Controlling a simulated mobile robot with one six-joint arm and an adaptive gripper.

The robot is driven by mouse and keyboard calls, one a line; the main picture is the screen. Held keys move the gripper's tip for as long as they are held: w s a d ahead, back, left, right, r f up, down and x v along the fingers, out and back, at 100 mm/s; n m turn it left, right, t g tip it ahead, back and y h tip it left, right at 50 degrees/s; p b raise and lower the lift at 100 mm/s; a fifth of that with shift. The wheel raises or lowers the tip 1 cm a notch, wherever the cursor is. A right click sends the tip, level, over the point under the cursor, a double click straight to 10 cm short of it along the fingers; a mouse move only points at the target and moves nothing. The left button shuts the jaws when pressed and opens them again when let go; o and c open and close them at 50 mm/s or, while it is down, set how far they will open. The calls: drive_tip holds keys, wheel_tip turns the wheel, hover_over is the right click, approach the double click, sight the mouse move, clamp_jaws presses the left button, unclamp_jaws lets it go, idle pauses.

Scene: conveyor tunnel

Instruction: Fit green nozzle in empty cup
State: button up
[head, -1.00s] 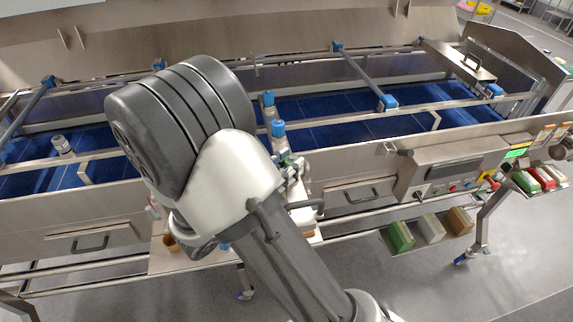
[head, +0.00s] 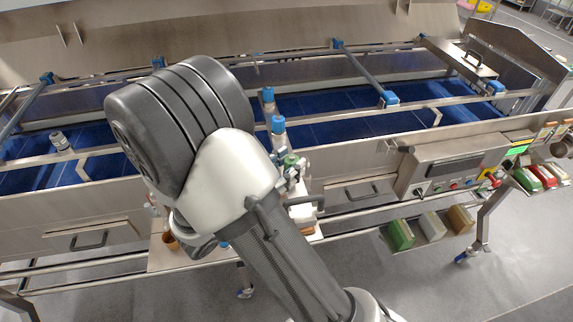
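My arm fills the middle of the head view and hides most of the work spot behind it. A small green piece (head: 291,160), perhaps the green nozzle, shows just right of my arm among grey metallic parts. These parts may belong to my gripper (head: 292,178), but its fingers are too small and covered to read. I cannot tell whether it holds the green piece. A brown-orange cup-like thing (head: 170,241) shows at the left of my arm on a light shelf (head: 190,260). I cannot see whether it is empty.
A conveyor with a blue belt (head: 340,103) runs behind my arm, with metal rails and blue clamps (head: 389,99). Blue-topped posts (head: 278,125) stand close behind my arm. A control box (head: 450,170) and coloured bins (head: 400,234) are at right. Floor at front right is clear.

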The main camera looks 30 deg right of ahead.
drive_tip(key=shift+o, duration=1.3)
drive_tip(key=shift+a, duration=0.1)
drive_tip(key=v, duration=1.2)
